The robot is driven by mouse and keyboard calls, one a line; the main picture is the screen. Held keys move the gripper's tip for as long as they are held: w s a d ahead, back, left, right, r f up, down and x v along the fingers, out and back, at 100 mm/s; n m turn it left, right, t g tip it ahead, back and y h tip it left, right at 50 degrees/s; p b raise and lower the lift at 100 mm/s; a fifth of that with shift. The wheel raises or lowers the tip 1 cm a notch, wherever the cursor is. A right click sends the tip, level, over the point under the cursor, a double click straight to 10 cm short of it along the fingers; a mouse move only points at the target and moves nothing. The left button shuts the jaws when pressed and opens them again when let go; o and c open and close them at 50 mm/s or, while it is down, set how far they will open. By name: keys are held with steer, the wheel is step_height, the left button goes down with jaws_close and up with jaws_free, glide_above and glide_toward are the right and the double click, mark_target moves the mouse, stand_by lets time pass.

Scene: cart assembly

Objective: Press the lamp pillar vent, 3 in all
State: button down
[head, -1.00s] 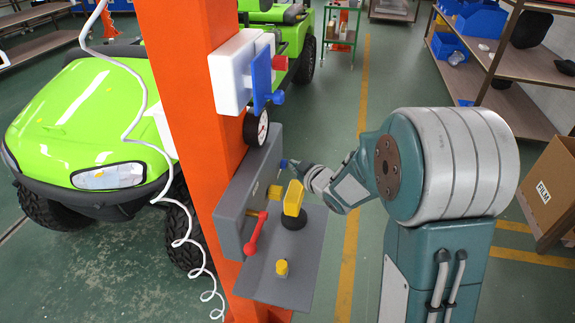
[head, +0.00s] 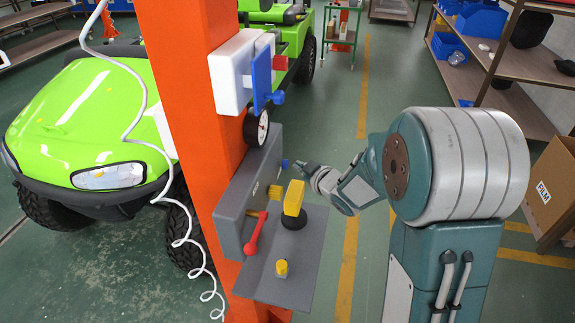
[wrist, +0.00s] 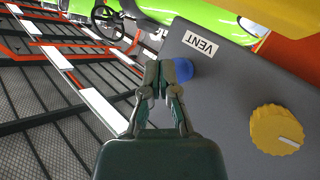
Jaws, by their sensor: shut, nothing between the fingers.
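The vent is a blue button (head: 285,163) on the right side of the grey panel (head: 236,212) fixed to the orange pillar (head: 185,70). In the wrist view the blue button (wrist: 184,70) sits beside a white VENT label (wrist: 200,43), partly hidden by a finger. My gripper (head: 299,164) is shut and empty, its fingertips just right of the button with a small gap in the head view. In the wrist view the shut fingertips (wrist: 161,68) overlap the button's left edge.
A yellow knob (wrist: 277,130) is near the vent.

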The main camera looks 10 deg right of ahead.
steer(key=shift+s+d, duration=0.3)
steer(key=shift+d, duration=0.45)
steer(key=shift+s+d, duration=0.35)
steer(key=shift+d, duration=0.45)
steer(key=shift+s+d, duration=0.3)
steer(key=shift+d, duration=0.45)
steer(key=s+d+r+m+g+h, duration=0.3)
steer(key=s+r+m+h, duration=0.45)
steer(key=s+r, duration=0.3)
steer(key=s+a+m+g, duration=0.1)
steer(key=s+a+g, duration=0.1)
steer(key=s, duration=0.7)
steer(key=s+a+m+g+y, duration=0.1)
steer(key=s+a+m+g, duration=0.1)
steer(key=s, duration=0.8)
steer(key=shift+s+a+g, duration=0.2)
steer(key=shift+a+g, duration=0.2)
steer(key=shift+a, duration=0.1)
